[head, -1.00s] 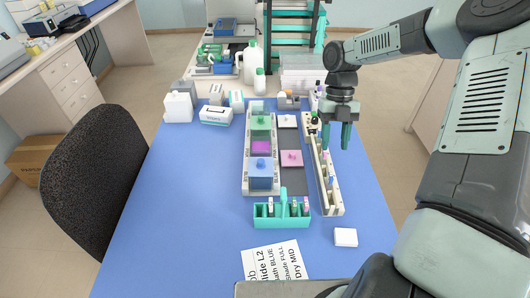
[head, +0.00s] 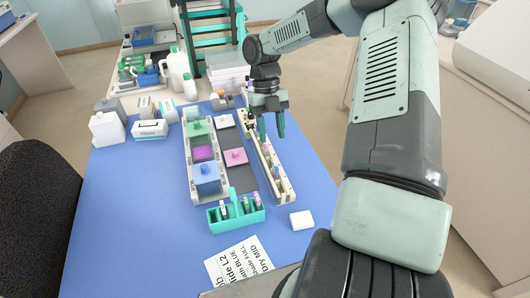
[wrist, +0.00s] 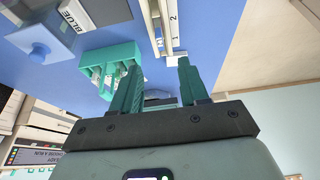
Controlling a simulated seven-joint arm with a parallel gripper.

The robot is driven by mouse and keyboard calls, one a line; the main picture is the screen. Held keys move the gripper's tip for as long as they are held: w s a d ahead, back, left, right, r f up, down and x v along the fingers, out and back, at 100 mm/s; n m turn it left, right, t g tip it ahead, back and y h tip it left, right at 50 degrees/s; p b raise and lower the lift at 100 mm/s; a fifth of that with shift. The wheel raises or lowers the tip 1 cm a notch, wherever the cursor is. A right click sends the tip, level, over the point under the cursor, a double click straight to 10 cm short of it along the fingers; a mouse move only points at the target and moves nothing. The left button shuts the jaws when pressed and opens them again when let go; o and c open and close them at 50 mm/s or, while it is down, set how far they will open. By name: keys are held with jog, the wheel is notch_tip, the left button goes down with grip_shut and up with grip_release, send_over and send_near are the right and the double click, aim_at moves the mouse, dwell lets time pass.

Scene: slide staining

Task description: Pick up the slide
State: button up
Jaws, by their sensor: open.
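A teal slide rack (head: 237,216) stands at the near end of the blue table with several small pale-labelled slides upright in it. The rack also shows in the wrist view (wrist: 105,55), beyond my fingers. Which slide is which is too small to read. My gripper (head: 272,135) is open and points down, above the long white rail and well behind the rack. In the wrist view its two teal fingers (wrist: 158,70) are apart with no slide between them.
A row of staining baths with green, purple and blue (head: 206,178) lids stands behind the rack. A long white slotted rail (head: 287,192) runs at right. A printed note (head: 238,262) and a white block (head: 301,220) lie in front.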

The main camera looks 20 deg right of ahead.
jog(key=shift+c, duration=0.3)
jog(key=s+a+f+m+t+y, duration=0.1)
jog(key=s+a+m+y, duration=0.15)
jog(key=a+m, duration=0.6)
jog(key=m+t+h, duration=0.3)
jog(key=m+t, duration=0.5)
jog(key=m, duration=2)
send_over(265, 153)
jog(key=s+d, duration=0.1)
jog(key=s, duration=0.1)
notch_tip(265, 153, down, 4)
jog(key=r, duration=0.1)
jog(key=shift+n+y, duration=0.25)
jog(key=shift+w+a+x, duration=0.15)
jog(key=shift+w+x, duration=0.05)
jog(key=shift+x, duration=1.55)
jog(key=shift+w+a+x, duration=0.1)
jog(key=shift+w+x, duration=0.1)
jog(key=shift+x, duration=1.5)
jog(key=shift+r, duration=0.15)
